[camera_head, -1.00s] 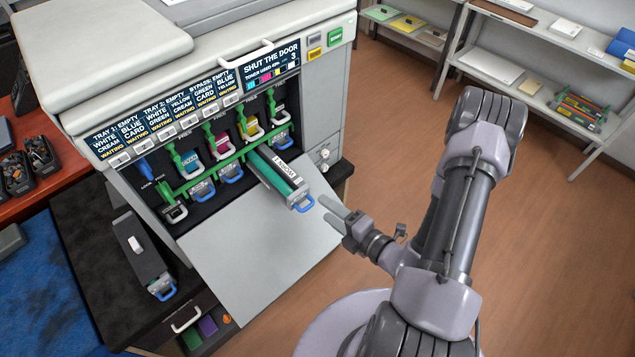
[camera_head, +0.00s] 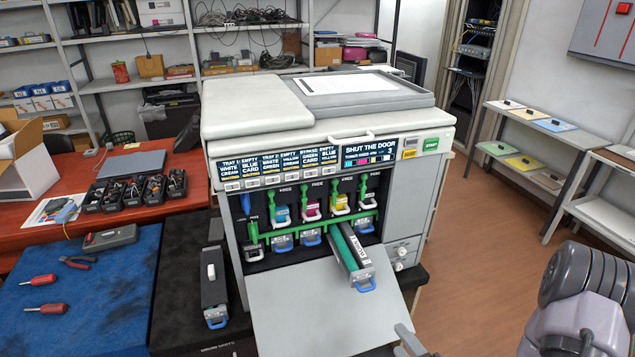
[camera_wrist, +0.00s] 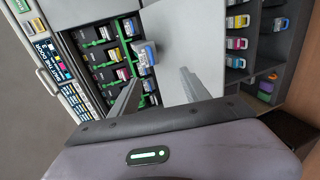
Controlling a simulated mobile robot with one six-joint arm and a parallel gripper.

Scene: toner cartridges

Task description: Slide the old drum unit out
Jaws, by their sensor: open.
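In the wrist view, the unit's end (camera_wrist: 144,54) shows just beyond my fingertips. My gripper (camera_head: 408,342) shows only in part at the bottom edge of the head view. In the wrist view, my gripper (camera_wrist: 160,84) has its two fingers apart with nothing held between them. The unit's inner part is hidden in the slot.
The lowered door (camera_head: 320,310) lies below the slots. Another grey unit with a blue handle (camera_head: 213,280) lies on the black surface left of the printer. Several coloured cartridges (camera_head: 312,208) sit in neighbouring slots. Open floor (camera_head: 480,225) lies to the right.

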